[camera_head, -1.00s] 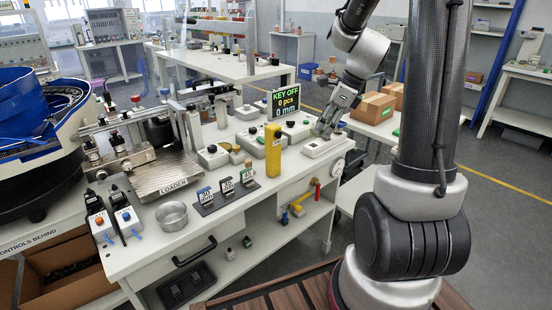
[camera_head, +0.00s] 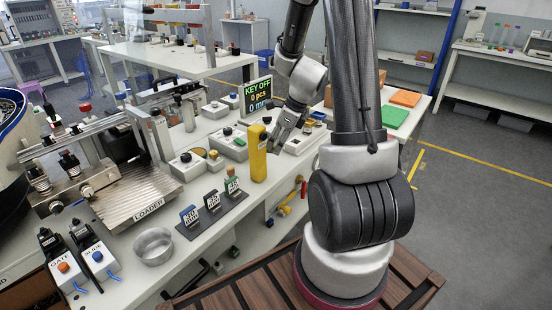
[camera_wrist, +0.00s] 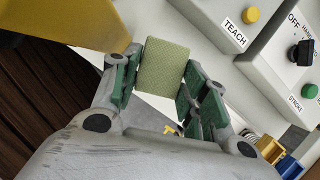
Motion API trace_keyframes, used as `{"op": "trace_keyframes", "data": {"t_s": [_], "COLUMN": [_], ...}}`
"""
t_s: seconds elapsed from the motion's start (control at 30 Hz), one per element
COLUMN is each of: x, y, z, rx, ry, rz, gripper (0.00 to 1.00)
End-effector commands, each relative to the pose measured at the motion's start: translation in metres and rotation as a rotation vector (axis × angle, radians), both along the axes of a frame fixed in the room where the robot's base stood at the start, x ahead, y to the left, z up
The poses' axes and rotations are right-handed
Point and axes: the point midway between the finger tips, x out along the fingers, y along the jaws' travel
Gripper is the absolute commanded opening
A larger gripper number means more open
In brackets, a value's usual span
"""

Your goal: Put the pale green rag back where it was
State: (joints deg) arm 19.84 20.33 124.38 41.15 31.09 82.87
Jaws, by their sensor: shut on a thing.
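My gripper (camera_head: 284,142) is over the workbench, just right of the yellow post (camera_head: 257,153). In the wrist view my gripper (camera_wrist: 164,88) has its green-padded fingers closed on both sides of a pale green, block-shaped piece, which I take for the pale green rag (camera_wrist: 165,62). The rag sticks out past the fingertips. The yellow post also fills the upper left of the wrist view (camera_wrist: 75,20). In the head view the rag is too small to make out at the gripper.
A white control box (camera_head: 304,140) is right of my gripper. The KEY OFF display (camera_head: 257,95) stands behind. Small label stands (camera_head: 212,204) and a metal bowl (camera_head: 153,246) are at the front left. Green (camera_head: 394,117) and orange (camera_head: 405,98) sheets lie on the right table.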

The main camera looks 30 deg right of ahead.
Motion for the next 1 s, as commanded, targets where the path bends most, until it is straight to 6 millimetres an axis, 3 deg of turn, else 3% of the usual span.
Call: {"op": "trace_keyframes", "data": {"t_s": [0.47,0.87,0.9,1.0], "x": [0.0,0.0,0.0,0.0], "y": [0.0,0.0,0.0,0.0], "z": [-0.062,-0.067,-0.067,-0.067], "rx": [0.0,0.0,-0.001,-0.001], "ry": [0.002,0.0,-0.001,-0.001], "rz": [-0.001,0.001,0.001,0.001], "gripper": [0.22,0.22,0.49,0.65]}}
